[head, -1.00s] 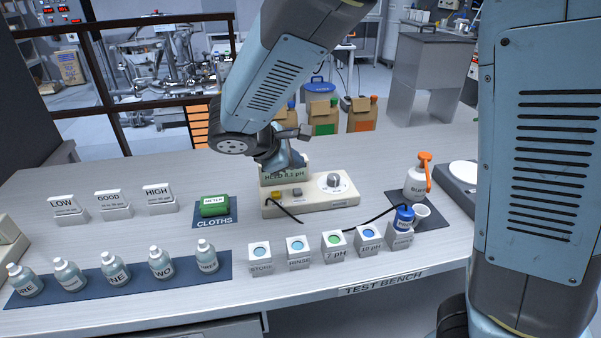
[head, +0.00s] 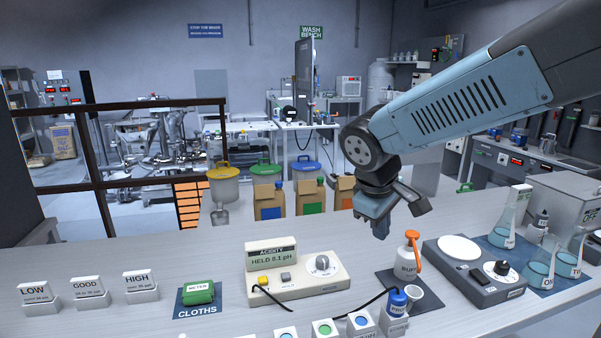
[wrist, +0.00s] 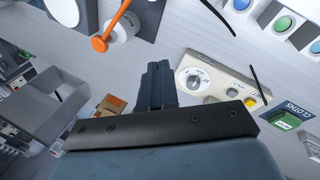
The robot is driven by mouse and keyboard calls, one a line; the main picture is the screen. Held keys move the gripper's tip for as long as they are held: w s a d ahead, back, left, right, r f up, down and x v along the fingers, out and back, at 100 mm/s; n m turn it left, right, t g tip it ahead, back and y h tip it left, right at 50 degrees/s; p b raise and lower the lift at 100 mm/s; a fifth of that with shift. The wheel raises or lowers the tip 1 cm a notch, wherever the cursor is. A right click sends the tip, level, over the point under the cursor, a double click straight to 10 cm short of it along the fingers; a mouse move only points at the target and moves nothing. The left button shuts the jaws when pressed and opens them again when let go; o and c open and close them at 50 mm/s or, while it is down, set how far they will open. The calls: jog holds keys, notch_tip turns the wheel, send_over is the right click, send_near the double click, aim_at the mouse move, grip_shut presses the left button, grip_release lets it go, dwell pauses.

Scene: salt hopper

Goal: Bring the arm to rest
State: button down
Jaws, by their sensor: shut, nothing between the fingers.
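My gripper (head: 380,228) hangs in the air over the bench in the head view, pointing down, above and between the acidity meter and the orange-topped bottle. Its fingers are together and empty; they also show in the wrist view (wrist: 158,75). My arm reaches in from the upper right of the head view. The acidity meter (head: 325,285) stands on the bench below and left of the gripper, its display reading "HELD 8.1 pH" or similar. It also shows in the wrist view (wrist: 213,62).
A bottle with an orange top (head: 408,262) stands close to the gripper's right. Beyond it are a hotplate-like unit (head: 480,285) and flasks (head: 502,235). Brown packs (head: 309,200) stand behind. A green cloth pack (head: 198,293) and label stands (head: 88,293) are at left.

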jog(key=s+d+r+m+t+y, duration=0.2)
jog(key=s+d+r+m, duration=0.3)
jog(key=s, duration=0.5)
jog(key=shift+s+d+r+m+y, duration=0.35)
jog(key=shift+d+m, duration=1)
jog(key=shift+m, duration=0.45)
jog(key=shift+f, duration=0.1)
